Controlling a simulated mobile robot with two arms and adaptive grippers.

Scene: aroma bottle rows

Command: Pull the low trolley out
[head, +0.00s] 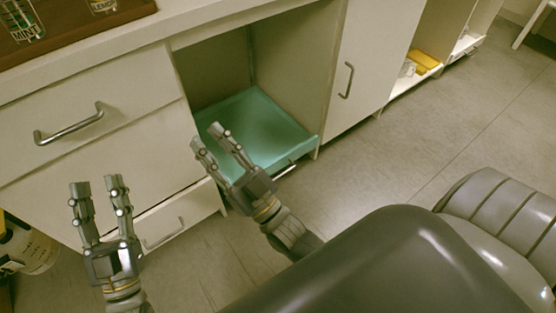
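The low trolley (273,128) shows as a green-topped tray inside the open bay of the white cabinet. A metal handle (286,170) is at its front edge, near the bay's lower right. My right gripper (206,138) is in front of the trolley and overlaps its left part in the picture. Its fingers are apart with nothing between them; I cannot tell whether it touches the trolley. My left gripper (98,184) is further left, in front of the cabinet drawers. Its fingers are apart and empty.
A drawer with a bar handle (69,124) is at the left. A cabinet door (365,62) is right of the bay. Bottles labelled MINT (24,24) and LEMON (103,5) stand on a brown tray on the counter. A white container (30,248) is at lower left. Floor (375,155) is clear ahead.

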